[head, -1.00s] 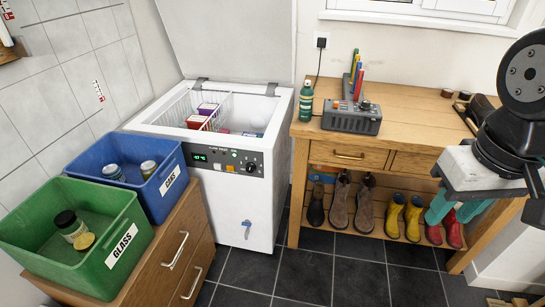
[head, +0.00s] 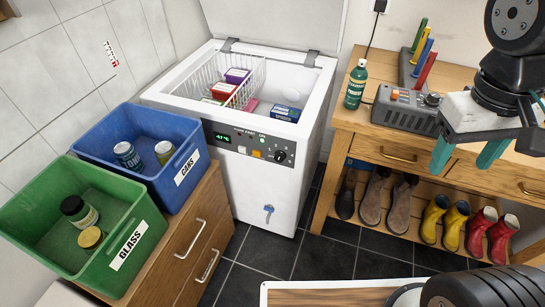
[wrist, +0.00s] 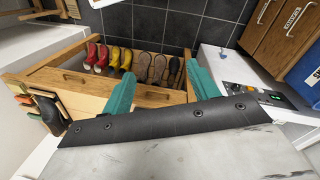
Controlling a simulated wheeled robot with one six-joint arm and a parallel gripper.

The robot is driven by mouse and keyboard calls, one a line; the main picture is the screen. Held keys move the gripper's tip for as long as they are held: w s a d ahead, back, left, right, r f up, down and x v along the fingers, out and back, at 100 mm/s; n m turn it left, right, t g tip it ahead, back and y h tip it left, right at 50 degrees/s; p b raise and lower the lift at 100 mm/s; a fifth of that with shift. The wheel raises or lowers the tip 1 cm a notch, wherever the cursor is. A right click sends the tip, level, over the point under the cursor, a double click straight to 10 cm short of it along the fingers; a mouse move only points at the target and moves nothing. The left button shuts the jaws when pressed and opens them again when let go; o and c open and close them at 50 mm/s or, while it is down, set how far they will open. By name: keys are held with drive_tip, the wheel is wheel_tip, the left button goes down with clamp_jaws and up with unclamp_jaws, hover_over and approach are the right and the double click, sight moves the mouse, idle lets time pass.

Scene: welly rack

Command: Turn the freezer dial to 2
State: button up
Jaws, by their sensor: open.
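The white chest freezer (head: 262,190) stands open at the centre of the head view, its lid raised against the wall. Its dark control panel (head: 245,145) has a lit green display on the left. The black round dial (head: 280,156) is at the panel's right end; its numbers are too small to read. The freezer panel also shows at the right of the wrist view (wrist: 245,92). My gripper (head: 468,155), with teal fingers, is open and empty. It hangs in front of the wooden bench, well to the right of the dial and apart from it.
A blue bin (head: 130,118) and a green bin (head: 50,200) with jars and cans stand on a wooden cabinet (head: 190,240) at left. The bench (head: 375,140) holds a green bottle (head: 356,85) and a grey device (head: 405,112). Boots stand below. Dark floor tiles before the freezer are clear.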

drive_tip(key=w+f+n+h, duration=0.1)
drive_tip(key=w+f+h, duration=0.15)
drive_tip(key=w, duration=0.25)
drive_tip(key=w+f+n+g+h, duration=0.1)
drive_tip(key=w+f+h, duration=0.15)
drive_tip(key=w, duration=0.25)
drive_tip(key=w+f+n+h, duration=0.1)
drive_tip(key=w+h, duration=0.3)
drive_tip(key=w, duration=0.1)
drive_tip(key=w+a+f+n+t+h, duration=0.4)
drive_tip(key=w+a+f+t, duration=0.2)
drive_tip(key=w+a+f, duration=0.35)
drive_tip(key=n+t+y, duration=0.8)
drive_tip(key=n+t, duration=0.3)
drive_tip(key=t, duration=0.1)
approach(278, 159)
drive_tip(key=x, duration=0.9)
drive_tip(key=shift+w+d+f, duration=0.1)
drive_tip(key=c, duration=1)
